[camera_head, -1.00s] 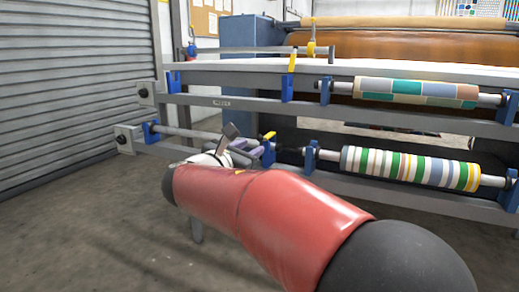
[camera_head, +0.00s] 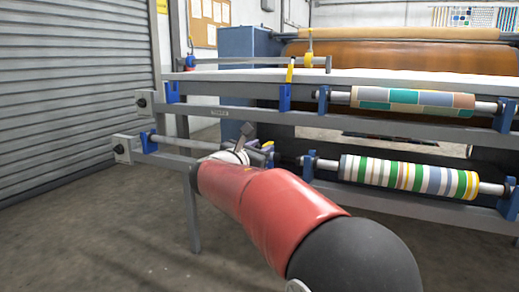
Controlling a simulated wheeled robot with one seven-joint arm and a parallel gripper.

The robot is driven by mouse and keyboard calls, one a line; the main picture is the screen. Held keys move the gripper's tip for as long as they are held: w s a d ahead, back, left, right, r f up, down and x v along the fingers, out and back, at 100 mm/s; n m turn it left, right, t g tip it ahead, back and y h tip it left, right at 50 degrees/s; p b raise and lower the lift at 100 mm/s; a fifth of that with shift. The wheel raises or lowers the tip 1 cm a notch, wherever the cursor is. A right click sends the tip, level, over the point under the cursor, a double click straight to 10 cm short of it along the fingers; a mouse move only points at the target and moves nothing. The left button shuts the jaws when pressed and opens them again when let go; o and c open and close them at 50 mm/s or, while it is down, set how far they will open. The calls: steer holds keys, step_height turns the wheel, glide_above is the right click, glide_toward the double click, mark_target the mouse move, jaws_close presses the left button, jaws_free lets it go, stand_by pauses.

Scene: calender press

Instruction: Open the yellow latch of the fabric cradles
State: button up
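The lower fabric cradle is a blue bracket (camera_head: 270,161) on the lower rail, left of the striped roll, largely hidden by my gripper. A small bit of its yellow latch (camera_head: 267,144) shows just above my gripper. My gripper (camera_head: 264,153) is at this cradle, small and partly behind my red arm; whether its fingers are apart or touch the latch cannot be told. On the upper rail, another blue cradle (camera_head: 285,97) has a yellow latch (camera_head: 290,70) standing upright. A further yellow latch (camera_head: 309,52) stands at the back bar.
A striped roll (camera_head: 410,177) and a patchwork roll (camera_head: 412,101) lie on the right of the rails. Blue brackets (camera_head: 149,142) hold the left end of a grey bar. Bare floor (camera_head: 110,235) lies front left, beside a roller shutter (camera_head: 70,90).

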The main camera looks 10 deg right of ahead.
jaws_close()
steer(key=shift+r+p, duration=0.15)
steer(key=shift+p, duration=0.15)
